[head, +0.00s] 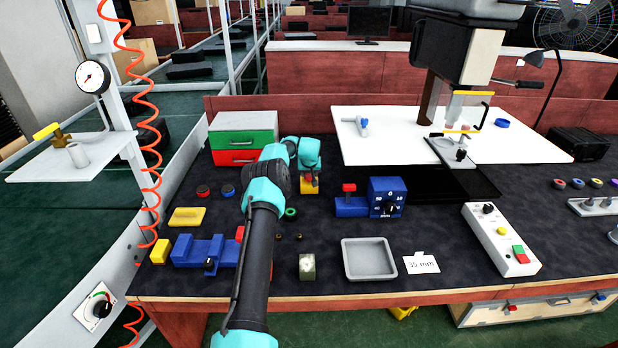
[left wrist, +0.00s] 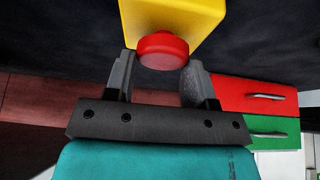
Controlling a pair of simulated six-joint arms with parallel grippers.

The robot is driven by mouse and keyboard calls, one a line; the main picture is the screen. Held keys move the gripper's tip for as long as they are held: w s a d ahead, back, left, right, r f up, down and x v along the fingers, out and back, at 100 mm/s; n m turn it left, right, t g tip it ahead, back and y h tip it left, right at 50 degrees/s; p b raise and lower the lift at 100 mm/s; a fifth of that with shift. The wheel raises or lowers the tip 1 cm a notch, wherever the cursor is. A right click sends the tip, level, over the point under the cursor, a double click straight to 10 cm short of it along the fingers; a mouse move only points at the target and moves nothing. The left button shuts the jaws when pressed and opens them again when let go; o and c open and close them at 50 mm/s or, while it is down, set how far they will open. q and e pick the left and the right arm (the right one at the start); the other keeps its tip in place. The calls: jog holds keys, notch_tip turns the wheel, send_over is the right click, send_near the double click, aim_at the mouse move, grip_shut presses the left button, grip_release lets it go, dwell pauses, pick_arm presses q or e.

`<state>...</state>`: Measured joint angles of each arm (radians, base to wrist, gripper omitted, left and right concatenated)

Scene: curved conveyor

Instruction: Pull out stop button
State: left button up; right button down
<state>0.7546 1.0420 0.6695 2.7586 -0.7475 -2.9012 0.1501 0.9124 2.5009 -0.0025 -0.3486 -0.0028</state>
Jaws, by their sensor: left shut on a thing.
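The red stop button (left wrist: 162,52) sits on a yellow box (left wrist: 172,14) in the left wrist view. In the head view the yellow box (head: 309,187) stands on the dark bench top, partly covered by my left arm. My left gripper (left wrist: 162,75) has its two fingers on either side of the red button and is shut on it. In the head view my left gripper (head: 310,178) is at the box, its fingertips mostly hidden. My right gripper is not in view.
A cabinet with a green drawer (head: 243,140) and a red drawer (head: 240,157) stands left of the box. A blue device with a dial (head: 387,197) stands to its right. A grey tray (head: 369,275) lies near the front edge.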

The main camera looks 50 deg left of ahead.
aim_at(309, 175)
pick_arm(q)
jog(key=shift+d+r, duration=0.1)
jog(key=shift+d, duration=0.05)
dwell(0.5)
jog(key=o, duration=1.4)
jog(key=shift+r, duration=0.1)
jog(key=shift+r, duration=3.5)
jog(key=shift+s, duration=0.1)
